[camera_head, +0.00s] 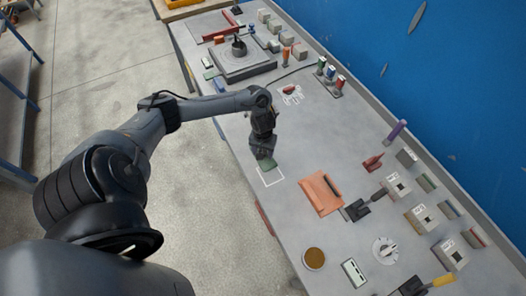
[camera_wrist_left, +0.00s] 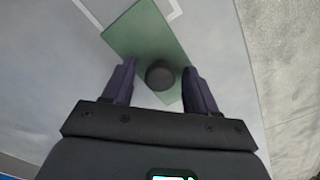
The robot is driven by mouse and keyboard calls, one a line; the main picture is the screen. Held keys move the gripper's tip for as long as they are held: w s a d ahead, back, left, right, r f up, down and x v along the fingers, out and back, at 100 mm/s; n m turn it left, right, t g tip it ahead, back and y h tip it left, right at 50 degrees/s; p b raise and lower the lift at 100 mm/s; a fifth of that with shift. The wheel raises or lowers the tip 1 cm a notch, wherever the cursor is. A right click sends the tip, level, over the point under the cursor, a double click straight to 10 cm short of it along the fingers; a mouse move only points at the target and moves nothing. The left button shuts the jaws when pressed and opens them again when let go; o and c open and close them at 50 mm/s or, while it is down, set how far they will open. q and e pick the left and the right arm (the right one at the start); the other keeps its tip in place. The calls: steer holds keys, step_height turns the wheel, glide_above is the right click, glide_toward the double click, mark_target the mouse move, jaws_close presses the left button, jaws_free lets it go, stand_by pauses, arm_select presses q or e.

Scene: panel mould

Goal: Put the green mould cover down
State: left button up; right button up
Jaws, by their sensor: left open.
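The green mould cover (camera_wrist_left: 150,40) is a flat rectangular plate with a dark round knob (camera_wrist_left: 160,75). In the left wrist view the knob sits between the two fingers of my left gripper (camera_wrist_left: 157,82), which are spread with gaps on both sides. In the head view the cover (camera_head: 268,164) shows as a small green patch under my left gripper (camera_head: 262,153), at the far part of a white outlined rectangle (camera_head: 270,183) on the bench. The cover lies askew to the outline; whether it rests flat on the bench is hard to tell. My right gripper is out of view.
A grey square block (camera_head: 242,66) stands farther back. The bench edge is close on the left.

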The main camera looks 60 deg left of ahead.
arm_select(q)
step_height(320, 180, up, 11)
steer(key=p, duration=0.4)
steer(key=w+d+f+m+t+h, duration=0.2)
steer(key=d+m+t, duration=0.6)
steer(key=d, duration=1.9)
steer(key=s+r+m+g+y, duration=0.1)
steer(key=s+r+g, duration=0.1)
steer(key=s, duration=0.4)
steer(key=s+a+r+m+g, duration=0.1)
steer(key=s+r+m+g, duration=0.1)
steer(key=s+r, duration=0.2)
steer(key=s, duration=0.3)
steer(key=shift+s+a+r+y, duration=0.15)
steer(key=shift+a+r+y, duration=0.15)
steer(key=shift+r+y, duration=0.1)
